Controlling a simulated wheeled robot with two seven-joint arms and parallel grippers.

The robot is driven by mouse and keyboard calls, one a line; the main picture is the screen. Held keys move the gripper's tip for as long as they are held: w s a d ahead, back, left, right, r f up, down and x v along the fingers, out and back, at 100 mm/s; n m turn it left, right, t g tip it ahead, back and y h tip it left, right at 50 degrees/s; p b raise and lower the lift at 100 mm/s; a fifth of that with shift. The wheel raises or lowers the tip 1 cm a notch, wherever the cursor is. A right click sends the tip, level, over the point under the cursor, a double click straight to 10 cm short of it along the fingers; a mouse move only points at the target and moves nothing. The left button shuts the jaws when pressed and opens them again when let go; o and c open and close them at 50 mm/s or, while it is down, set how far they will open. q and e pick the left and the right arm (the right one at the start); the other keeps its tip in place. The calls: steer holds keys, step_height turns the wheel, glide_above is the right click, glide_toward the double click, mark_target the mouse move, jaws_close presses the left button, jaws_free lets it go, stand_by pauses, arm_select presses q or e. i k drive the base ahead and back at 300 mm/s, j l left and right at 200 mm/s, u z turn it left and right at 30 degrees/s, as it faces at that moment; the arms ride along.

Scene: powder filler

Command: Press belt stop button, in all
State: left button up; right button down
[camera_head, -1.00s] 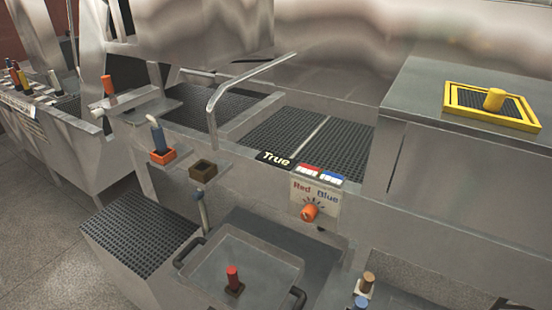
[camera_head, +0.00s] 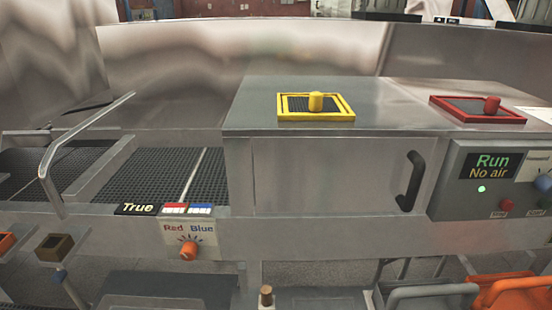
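A grey control panel (camera_head: 462,192) is at the right edge of the head view. I cannot tell which one is the belt stop button. Neither of my grippers is in view.
A metal cabinet with a black handle (camera_head: 411,182) stands left of the panel. Yellow (camera_head: 333,116) and red (camera_head: 450,115) framed pads lie on top. An orange knob (camera_head: 188,250) is at the lower left.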

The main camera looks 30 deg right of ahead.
mark_target(506, 205)
steer(key=z, duration=2.5)
